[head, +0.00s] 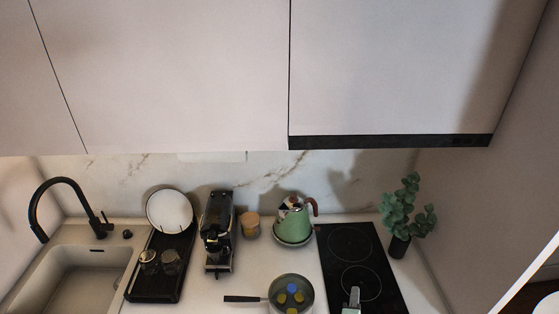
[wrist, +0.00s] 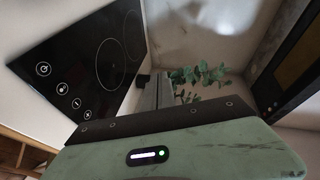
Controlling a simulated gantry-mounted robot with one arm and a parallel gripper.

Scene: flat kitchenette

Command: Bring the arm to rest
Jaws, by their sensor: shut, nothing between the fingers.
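My gripper (head: 354,292) shows at the bottom edge of the head view, over the black cooktop (head: 346,243). It is pale grey-green, and it is shut and empty. Most of my arm is out of the head view. In the wrist view the green gripper body fills the bottom, and the fingers (wrist: 156,91) show small above it. The cooktop (wrist: 92,65) lies at the left of that view, apart from the fingers.
A pan (head: 305,292) with several coloured items stands left of my gripper. A green kettle (head: 293,226), a coffee machine (head: 218,235) and a potted plant (head: 408,210) stand behind. A range hood (head: 390,142) hangs above. A sink (head: 70,279) is at left.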

